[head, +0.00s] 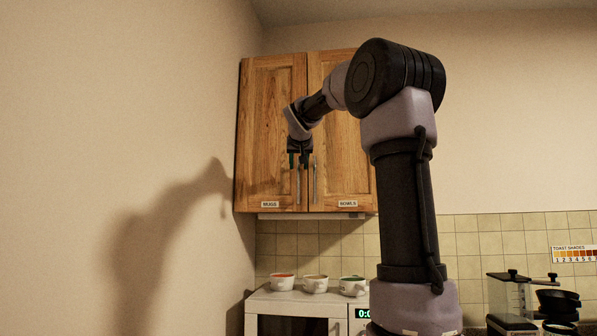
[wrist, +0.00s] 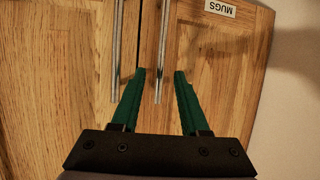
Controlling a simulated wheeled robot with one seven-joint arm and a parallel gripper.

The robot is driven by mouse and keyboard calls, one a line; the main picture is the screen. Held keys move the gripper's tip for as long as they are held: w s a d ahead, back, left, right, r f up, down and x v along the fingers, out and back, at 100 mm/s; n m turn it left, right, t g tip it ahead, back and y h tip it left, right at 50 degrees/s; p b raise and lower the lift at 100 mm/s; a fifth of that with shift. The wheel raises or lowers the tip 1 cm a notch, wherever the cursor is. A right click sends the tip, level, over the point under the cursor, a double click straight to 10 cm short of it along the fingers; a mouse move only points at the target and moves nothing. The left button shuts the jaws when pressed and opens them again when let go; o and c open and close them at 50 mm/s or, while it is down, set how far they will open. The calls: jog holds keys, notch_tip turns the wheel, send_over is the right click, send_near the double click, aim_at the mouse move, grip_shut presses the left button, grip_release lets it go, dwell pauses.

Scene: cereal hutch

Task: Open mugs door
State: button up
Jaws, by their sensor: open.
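The mugs door (head: 270,125) is the left wooden door of the wall cabinet and looks shut. Its MUGS label (head: 270,204) is at the bottom, and its vertical bar handle (head: 298,188) is near the middle seam. In the wrist view the mugs door (wrist: 215,70) is on the right, with the label upside down. My gripper (head: 299,163) is open at the upper end of this handle. In the wrist view the mugs handle (wrist: 162,45) runs between the green fingertips (wrist: 159,75). I cannot tell whether either finger touches it.
The bowls door (head: 340,150) is shut on the right; its handle (wrist: 117,50) is close beside my left finger in the wrist view. A side wall (head: 130,130) stands left of the cabinet. Below are several cups (head: 315,284) on a white microwave (head: 290,302).

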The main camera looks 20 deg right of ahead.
aim_at(298, 168)
jog(key=shift+x, duration=2)
grip_shut()
